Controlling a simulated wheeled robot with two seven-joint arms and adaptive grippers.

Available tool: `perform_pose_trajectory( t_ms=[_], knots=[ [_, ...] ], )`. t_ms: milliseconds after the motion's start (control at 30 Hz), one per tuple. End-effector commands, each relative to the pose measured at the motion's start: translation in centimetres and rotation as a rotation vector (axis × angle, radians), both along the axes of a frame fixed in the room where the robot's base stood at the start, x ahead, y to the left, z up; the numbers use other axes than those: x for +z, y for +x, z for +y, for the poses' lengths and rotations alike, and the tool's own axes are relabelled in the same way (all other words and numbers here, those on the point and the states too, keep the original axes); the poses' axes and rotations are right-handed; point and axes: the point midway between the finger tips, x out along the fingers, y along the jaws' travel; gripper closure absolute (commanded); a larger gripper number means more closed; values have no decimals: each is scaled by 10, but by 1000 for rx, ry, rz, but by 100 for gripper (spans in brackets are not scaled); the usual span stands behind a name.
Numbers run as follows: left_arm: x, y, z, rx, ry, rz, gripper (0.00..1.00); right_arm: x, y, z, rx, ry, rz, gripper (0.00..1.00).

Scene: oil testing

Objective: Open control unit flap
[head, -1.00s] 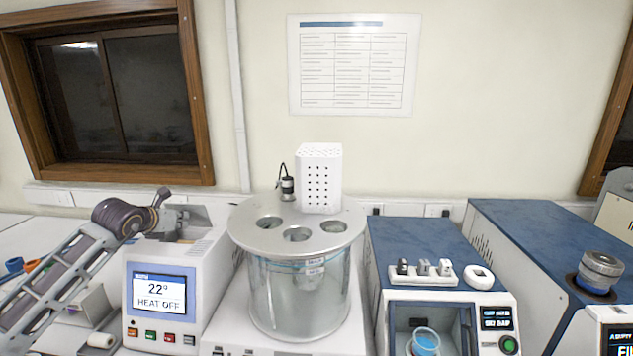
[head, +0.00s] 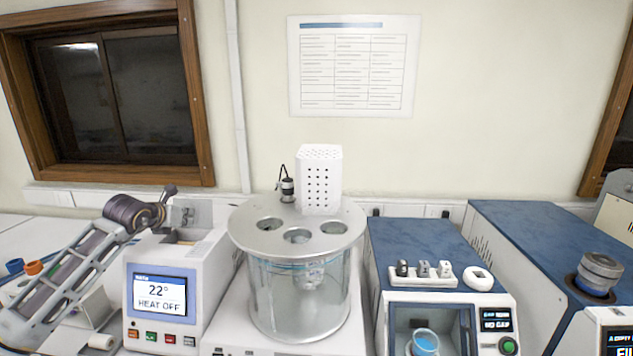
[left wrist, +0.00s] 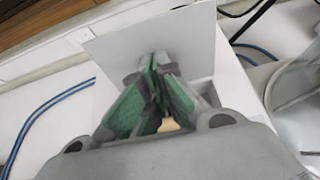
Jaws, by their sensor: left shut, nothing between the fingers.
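The control unit (head: 160,290) is a white box at the left of the head view, with a screen reading 22° and HEAT OFF. Its flap (head: 207,213) stands raised at the back of the top. In the left wrist view the flap (left wrist: 112,42) is a plain white panel beyond my fingers. A pale opening shows below it. My left gripper (left wrist: 155,62) is shut and empty, its tips in front of the panel's inner face. I cannot tell whether they touch it. In the head view my arm partly hides the unit's top. My right gripper is not in view.
A glass bath (head: 300,305) with a round metal lid stands right of the unit. Further right is a blue-topped device (head: 425,240) with small parts on top. Orange and blue caps lie at the far left. Blue cables (left wrist: 45,110) run beside the unit.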

Motion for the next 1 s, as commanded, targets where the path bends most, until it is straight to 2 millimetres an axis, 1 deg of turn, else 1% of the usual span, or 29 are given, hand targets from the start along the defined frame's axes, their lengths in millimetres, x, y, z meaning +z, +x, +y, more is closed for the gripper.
perform_pose_trajectory(
  t_ms=[133, 267, 1000],
  knots=[
    [2, 0, 0, 0, 0, 0, 100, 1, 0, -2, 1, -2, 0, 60],
    [8, -1, 0, 0, 0, 0, 100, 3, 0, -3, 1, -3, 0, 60],
    [53, 0, 0, 0, 0, 0, 100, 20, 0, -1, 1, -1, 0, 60]
  ],
)
